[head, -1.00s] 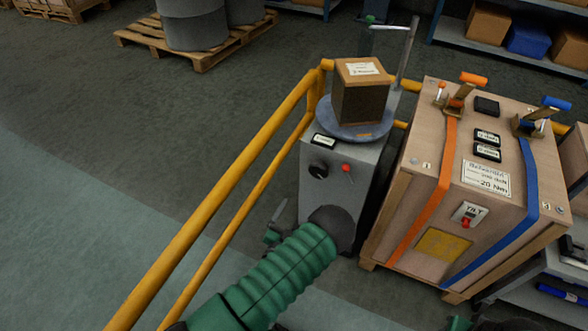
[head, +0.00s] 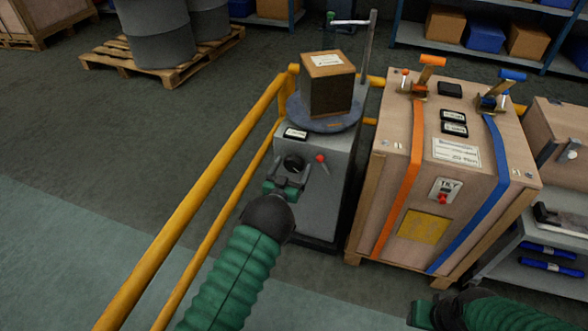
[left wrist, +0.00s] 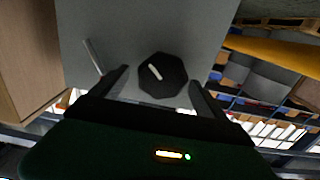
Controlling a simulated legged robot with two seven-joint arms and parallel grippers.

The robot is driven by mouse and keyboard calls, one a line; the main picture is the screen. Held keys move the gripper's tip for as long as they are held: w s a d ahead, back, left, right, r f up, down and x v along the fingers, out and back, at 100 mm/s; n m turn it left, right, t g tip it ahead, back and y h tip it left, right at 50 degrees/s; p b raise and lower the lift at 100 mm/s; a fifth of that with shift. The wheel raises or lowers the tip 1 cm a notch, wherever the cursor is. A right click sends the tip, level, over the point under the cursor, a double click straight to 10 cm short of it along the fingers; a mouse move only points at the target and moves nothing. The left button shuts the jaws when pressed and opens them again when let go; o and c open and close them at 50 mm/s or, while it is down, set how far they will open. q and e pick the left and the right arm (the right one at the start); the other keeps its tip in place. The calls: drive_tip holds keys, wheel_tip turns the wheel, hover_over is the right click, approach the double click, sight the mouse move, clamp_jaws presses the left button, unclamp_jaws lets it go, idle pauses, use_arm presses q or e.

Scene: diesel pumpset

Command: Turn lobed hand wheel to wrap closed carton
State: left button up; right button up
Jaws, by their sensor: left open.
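The black lobed hand wheel (head: 293,163) is on the front of the grey wrapping machine (head: 325,185), with a pale mark on its face in the left wrist view (left wrist: 166,72). My left gripper (head: 288,182) is open just in front of it. In the left wrist view the wheel shows between and beyond the two fingers (left wrist: 160,80); I see no contact. The closed brown carton (head: 328,88) stands on the round blue-grey turntable (head: 318,122) on top of the machine. My right gripper (head: 420,314) is low at the right; its fingers are unclear.
A red-tipped lever (head: 321,160) is right of the wheel. A yellow rail (head: 200,190) runs along the left. A strapped wooden crate (head: 400,180) stands close on the right. Behind are a pallet with drums (head: 160,62) and shelves. The floor left of the rail is clear.

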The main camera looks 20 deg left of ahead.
use_arm(q)
drive_tip(key=shift+w+a, duration=0.15)
drive_tip(key=shift+w, duration=0.85)
drive_tip(key=shift+c, duration=1.2)
drive_tip(key=c, duration=1.1)
drive_tip(key=shift+m, duration=0.3)
